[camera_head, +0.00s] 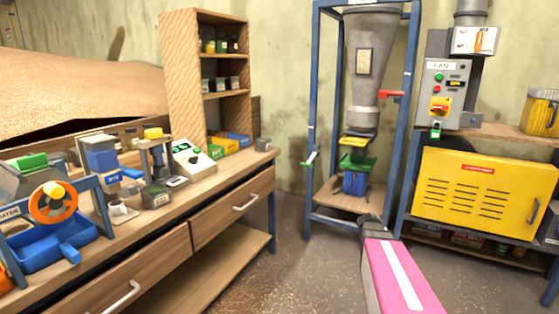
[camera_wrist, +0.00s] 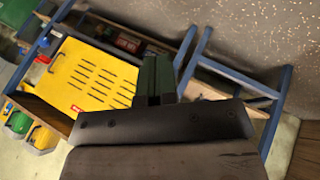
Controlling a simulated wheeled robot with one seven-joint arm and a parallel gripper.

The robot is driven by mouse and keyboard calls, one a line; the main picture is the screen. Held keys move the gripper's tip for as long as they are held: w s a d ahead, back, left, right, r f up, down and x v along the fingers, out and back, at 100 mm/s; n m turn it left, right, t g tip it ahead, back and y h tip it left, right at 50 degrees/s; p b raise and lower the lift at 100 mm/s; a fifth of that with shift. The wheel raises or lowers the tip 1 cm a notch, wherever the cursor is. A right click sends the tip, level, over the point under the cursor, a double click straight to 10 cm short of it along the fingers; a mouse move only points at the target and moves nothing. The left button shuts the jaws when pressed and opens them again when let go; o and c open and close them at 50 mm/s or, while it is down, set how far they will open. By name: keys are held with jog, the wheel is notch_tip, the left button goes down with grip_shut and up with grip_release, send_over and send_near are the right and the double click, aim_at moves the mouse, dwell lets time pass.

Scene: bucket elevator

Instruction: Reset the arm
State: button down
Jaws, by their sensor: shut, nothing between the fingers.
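My gripper (camera_wrist: 158,78) shows in the wrist view with its two dark fingers together and nothing between them. It points toward the floor area by the blue frame and the yellow cabinet, and touches nothing that I can see. In the head view my pink arm link with a white stripe reaches up from the lower right, in front of the blue-framed hopper stand; I cannot clearly make out the fingers there.
A blue-framed stand (camera_head: 312,120) holds a grey hopper (camera_head: 370,65) above a blue bucket (camera_head: 354,183). A yellow louvred cabinet (camera_head: 470,190) stands right, also in the wrist view (camera_wrist: 85,75). A wooden workbench (camera_head: 160,215) with tools fills the left. Floor between is clear.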

jog(key=s+a+n+y, duration=0.1)
jog(key=s+a+y, duration=0.1)
jog(key=s+a, duration=0.3)
jog(key=s+a+n+g+y, duration=0.1)
jog(key=s+a, duration=0.3)
jog(key=a, duration=0.8)
jog(key=s+a+g+y, duration=0.1)
jog(key=s+a+y, duration=0.2)
jog(key=s+a, duration=0.2)
jog(key=a, duration=0.3)
jog(key=shift+s+a+n+y, duration=0.3)
jog(key=shift+n+y, duration=0.1)
